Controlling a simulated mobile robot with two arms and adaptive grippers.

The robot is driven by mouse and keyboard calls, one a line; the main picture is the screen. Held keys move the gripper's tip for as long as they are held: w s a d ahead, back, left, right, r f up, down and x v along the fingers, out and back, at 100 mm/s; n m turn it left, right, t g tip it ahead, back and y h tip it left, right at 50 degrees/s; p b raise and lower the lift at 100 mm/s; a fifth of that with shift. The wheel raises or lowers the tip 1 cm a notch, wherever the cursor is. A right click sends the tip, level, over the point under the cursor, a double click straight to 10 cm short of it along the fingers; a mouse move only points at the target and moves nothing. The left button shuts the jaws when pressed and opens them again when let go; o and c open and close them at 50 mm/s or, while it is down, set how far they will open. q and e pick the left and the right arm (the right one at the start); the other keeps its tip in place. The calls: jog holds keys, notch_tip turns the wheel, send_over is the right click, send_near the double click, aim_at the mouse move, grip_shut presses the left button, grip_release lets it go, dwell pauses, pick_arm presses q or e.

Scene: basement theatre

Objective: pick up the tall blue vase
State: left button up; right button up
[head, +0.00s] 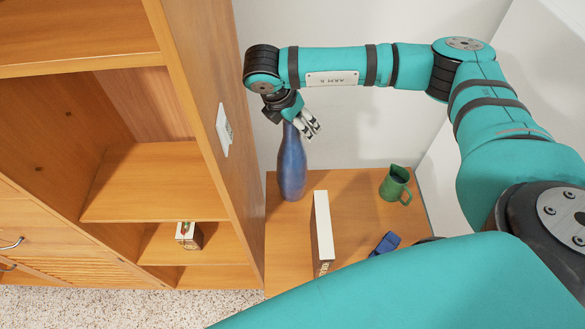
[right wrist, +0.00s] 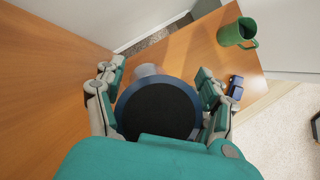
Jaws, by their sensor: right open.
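The tall blue vase (head: 292,165) stands upright on the wooden table (head: 350,190), close to the side of the wooden shelf unit. My right gripper (head: 303,124) is at the top of the vase. In the right wrist view the round dark mouth and blue rim of the vase (right wrist: 158,108) lie between the two fingers of my right gripper (right wrist: 160,92). The fingers are open, one on each side of the rim; I cannot tell whether either touches it. My left gripper is not in view.
A green pitcher (head: 396,185), an upright white-edged box (head: 322,230) and a small blue object (head: 386,243) are on the same table. The shelf unit (head: 205,130) rises close on the left, with a small box (head: 189,235) on a low shelf. A white wall stands behind.

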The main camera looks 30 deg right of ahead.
jog(key=shift+w+f, duration=0.1)
jog(key=shift+f, duration=0.05)
jog(key=shift+c, duration=0.3)
grip_shut()
